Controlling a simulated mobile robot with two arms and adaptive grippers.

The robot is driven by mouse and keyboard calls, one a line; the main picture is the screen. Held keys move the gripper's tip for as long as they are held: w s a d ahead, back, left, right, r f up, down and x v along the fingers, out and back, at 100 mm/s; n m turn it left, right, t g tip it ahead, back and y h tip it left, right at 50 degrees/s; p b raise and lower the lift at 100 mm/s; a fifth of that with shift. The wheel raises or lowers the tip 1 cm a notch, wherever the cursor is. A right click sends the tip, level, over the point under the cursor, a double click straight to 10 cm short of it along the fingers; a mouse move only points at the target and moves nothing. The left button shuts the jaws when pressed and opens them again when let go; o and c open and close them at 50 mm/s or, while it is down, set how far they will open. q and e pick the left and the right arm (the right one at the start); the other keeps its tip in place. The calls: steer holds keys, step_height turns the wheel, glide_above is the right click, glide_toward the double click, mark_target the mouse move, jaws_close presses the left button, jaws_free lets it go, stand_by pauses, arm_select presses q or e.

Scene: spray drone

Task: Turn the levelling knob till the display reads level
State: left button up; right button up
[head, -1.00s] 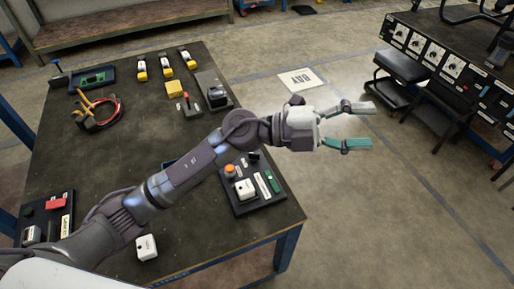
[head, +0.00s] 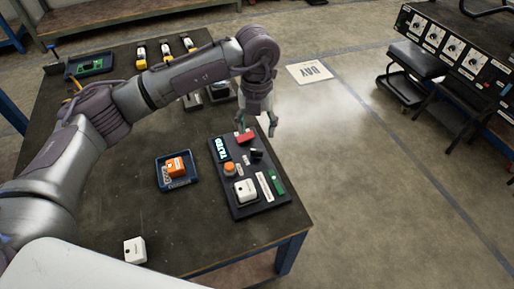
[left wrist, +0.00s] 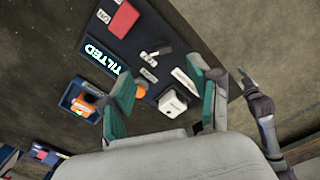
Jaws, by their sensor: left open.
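The dark control board (head: 245,210) lies on the table. Its display (head: 221,149) is lit and reads "TILTED" in the left wrist view (left wrist: 101,55). The board carries a red block (head: 244,137), a small black control (head: 257,154), a round orange button (head: 229,169), a white block (head: 245,191) and a green piece (head: 277,183). I cannot tell surely which is the levelling knob. My left gripper (head: 257,125) is open and empty, pointing down above the board's far end. In the left wrist view its fingers (left wrist: 166,88) stand wide apart.
A blue tray (head: 161,182) with an orange block (head: 176,166) stands left of the board. A white block (head: 135,250) sits at the table's front. Other devices line the table's back, partly behind my arm.

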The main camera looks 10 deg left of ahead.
mark_target(257, 150)
arm_select(q)
step_height(257, 150, down, 8)
steer(key=shift+f+b, duration=0.25)
steer(key=shift+b, duration=0.05)
arm_select(e)
steer(key=shift+w+a+r, duration=0.1)
steer(key=shift+w+r, duration=0.2)
steer(key=shift+r, duration=0.25)
steer(key=shift+w+r, duration=0.25)
steer(key=shift+r, duration=0.25)
arm_select(q)
steer(key=c, duration=1)
steer(key=shift+c, duration=0.8)
arm_select(e)
steer(key=shift+f, duration=0.1)
arm_select(q)
steer(key=shift+m, duration=0.3)
steer(key=m+b, duration=0.1)
steer(key=m, duration=0.2)
steer(key=shift+m+b, duration=0.3)
steer(key=shift+b, duration=0.1)
steer(key=shift+m+b, duration=0.3)
steer(key=shift+m, duration=0.6)
arm_select(e)
step_height(257, 150, up, 8)
steer(key=w, duration=0.2)
steer(key=shift+w+t, duration=0.2)
steer(key=shift+t, duration=0.1)
steer(key=shift+a, duration=0.1)
